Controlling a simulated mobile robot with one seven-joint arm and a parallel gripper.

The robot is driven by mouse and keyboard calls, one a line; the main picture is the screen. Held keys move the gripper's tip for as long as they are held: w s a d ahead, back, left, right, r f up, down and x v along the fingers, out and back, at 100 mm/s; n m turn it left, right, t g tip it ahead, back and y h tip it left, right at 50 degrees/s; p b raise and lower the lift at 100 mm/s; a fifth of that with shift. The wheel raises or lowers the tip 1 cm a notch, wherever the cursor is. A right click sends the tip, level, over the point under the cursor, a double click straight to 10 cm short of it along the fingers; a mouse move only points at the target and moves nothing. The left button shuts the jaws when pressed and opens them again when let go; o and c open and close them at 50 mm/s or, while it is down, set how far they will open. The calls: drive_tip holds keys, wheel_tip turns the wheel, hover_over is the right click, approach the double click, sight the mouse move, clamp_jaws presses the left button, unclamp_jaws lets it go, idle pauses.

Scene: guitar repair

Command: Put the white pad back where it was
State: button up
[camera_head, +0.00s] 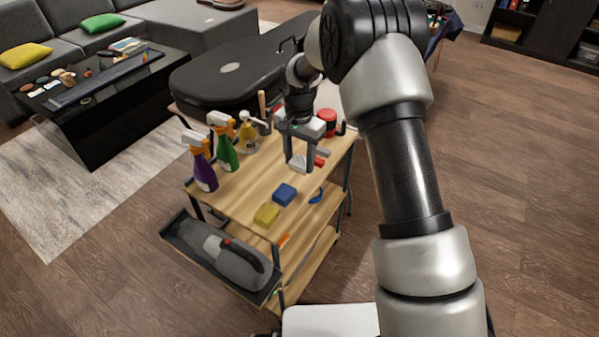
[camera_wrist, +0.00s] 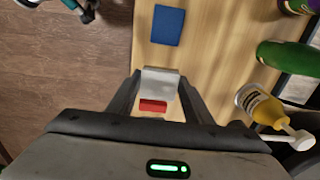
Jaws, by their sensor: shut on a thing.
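The white pad (camera_wrist: 160,83) is held between the two fingertips of my gripper (camera_wrist: 158,90). In the head view the pad (camera_head: 297,163) shows between the fingers of my gripper (camera_head: 298,160), over the wooden top of the cart (camera_head: 240,192). A gap between pad and top is hard to judge. A blue pad (camera_head: 284,194) and a yellow pad (camera_head: 266,215) lie on the top, nearer the front edge. The blue pad also shows in the wrist view (camera_wrist: 168,25). A red piece (camera_wrist: 153,106) is seen between the fingers, beyond the white pad.
Purple (camera_head: 203,172), green (camera_head: 226,152) and yellow (camera_head: 248,140) bottles stand along the left side of the top. A red can (camera_head: 327,122) stands at the back. A hand vacuum (camera_head: 230,258) lies in a side tray. The middle of the top is clear.

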sight(299, 170)
drive_tip(key=shift+f, duration=2.2)
drive_tip(key=shift+f+b, duration=0.25)
drive_tip(key=shift+b, duration=0.1)
drive_tip(key=o, duration=1)
drive_tip(key=shift+r, duration=0.1)
drive_tip(key=shift+r, duration=0.1)
